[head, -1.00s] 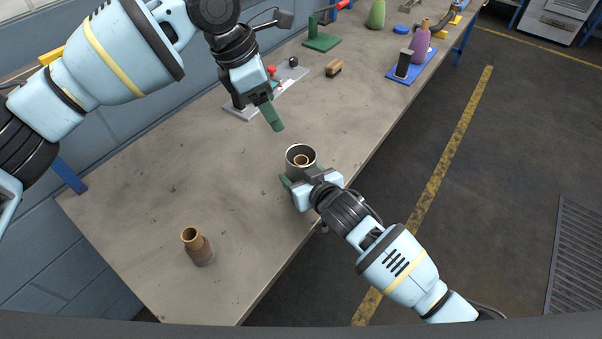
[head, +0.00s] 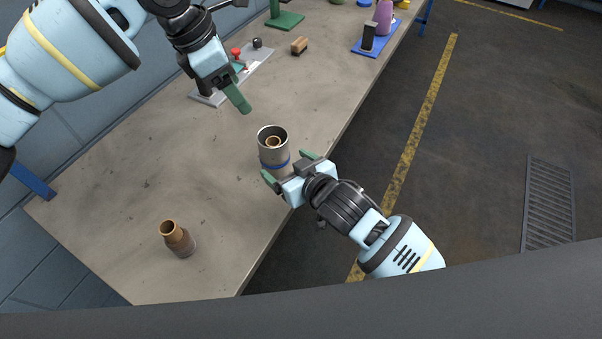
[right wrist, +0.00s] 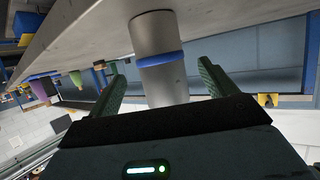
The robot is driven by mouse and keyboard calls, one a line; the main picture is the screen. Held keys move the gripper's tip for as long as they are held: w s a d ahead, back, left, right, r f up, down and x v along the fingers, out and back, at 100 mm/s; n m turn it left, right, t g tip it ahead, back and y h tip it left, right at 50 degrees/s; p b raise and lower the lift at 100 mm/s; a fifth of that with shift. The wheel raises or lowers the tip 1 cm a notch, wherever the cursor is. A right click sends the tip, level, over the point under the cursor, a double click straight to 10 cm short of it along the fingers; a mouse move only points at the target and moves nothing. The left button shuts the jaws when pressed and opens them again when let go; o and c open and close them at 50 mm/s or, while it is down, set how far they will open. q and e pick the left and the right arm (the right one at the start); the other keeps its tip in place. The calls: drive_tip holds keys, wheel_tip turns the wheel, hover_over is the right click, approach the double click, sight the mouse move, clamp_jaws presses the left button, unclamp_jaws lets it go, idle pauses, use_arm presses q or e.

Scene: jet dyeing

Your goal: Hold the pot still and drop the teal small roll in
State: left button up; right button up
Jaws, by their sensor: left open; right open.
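The pot (head: 272,152) is a grey metal cylinder with a blue band, upright near the table's front edge. My right gripper (head: 289,166) is open at the pot's near side. In the right wrist view the pot (right wrist: 157,50) stands beyond and between the green fingers, with no clear contact. My left gripper (head: 238,98) is open, its green fingers up and left of the pot, above the table. I cannot make out a teal small roll for certain.
A brown-topped, grey-brown piece (head: 178,240) stands at the table's near left. A grey plate (head: 208,97) with a red knob (head: 235,52) lies behind my left gripper. A brush (head: 299,46) and a blue tray (head: 373,46) are farther back. The table's middle is clear.

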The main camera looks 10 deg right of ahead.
drive_tip(key=shift+v, duration=2.75)
drive_tip(key=shift+d+f, duration=0.1)
